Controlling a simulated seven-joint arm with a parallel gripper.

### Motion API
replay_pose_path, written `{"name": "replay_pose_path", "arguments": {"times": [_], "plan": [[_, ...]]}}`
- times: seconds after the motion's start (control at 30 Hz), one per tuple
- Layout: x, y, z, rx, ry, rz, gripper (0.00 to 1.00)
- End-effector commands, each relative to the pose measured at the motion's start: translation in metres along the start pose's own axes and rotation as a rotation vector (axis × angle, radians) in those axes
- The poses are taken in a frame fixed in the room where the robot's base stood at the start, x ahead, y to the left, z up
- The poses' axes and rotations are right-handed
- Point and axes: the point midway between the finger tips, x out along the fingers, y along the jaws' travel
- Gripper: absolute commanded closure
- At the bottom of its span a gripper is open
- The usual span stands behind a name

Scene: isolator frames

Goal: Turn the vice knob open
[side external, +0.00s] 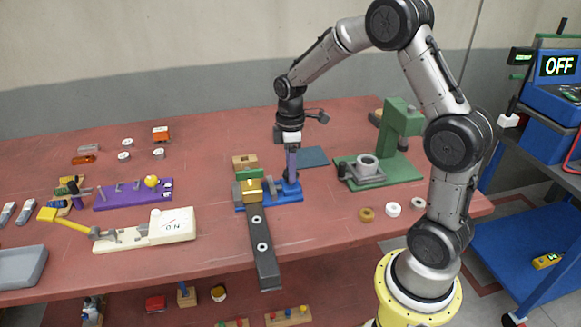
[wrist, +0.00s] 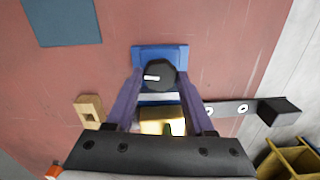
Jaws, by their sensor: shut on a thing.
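The vice (side external: 285,194) is blue and sits on the red table near the middle of the side view. In the wrist view its blue base (wrist: 172,52) shows behind the round black vice knob (wrist: 160,75). A white mark on the knob points left in that view. My gripper (side external: 291,176) points straight down over the vice, with purple fingers. In the wrist view the gripper (wrist: 160,80) has one finger on each side of the knob and is shut on it. In the side view the fingers mostly hide the knob.
A green machine (side external: 400,130) stands to the right, and a purple rack (side external: 130,196) and white switch board (side external: 165,231) to the left.

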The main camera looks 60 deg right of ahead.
Motion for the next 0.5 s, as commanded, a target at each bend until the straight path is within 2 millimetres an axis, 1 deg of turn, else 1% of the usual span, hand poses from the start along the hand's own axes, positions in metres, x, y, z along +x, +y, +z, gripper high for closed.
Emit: {"name": "replay_pose_path", "arguments": {"times": [0.23, 0.5], "plan": [[-0.0021, 0.0004, -0.0002, -0.097, 0.002, 0.002, 1.00], [-0.0022, 0.0006, -0.0003, -0.131, 0.002, 0.003, 1.00]]}}
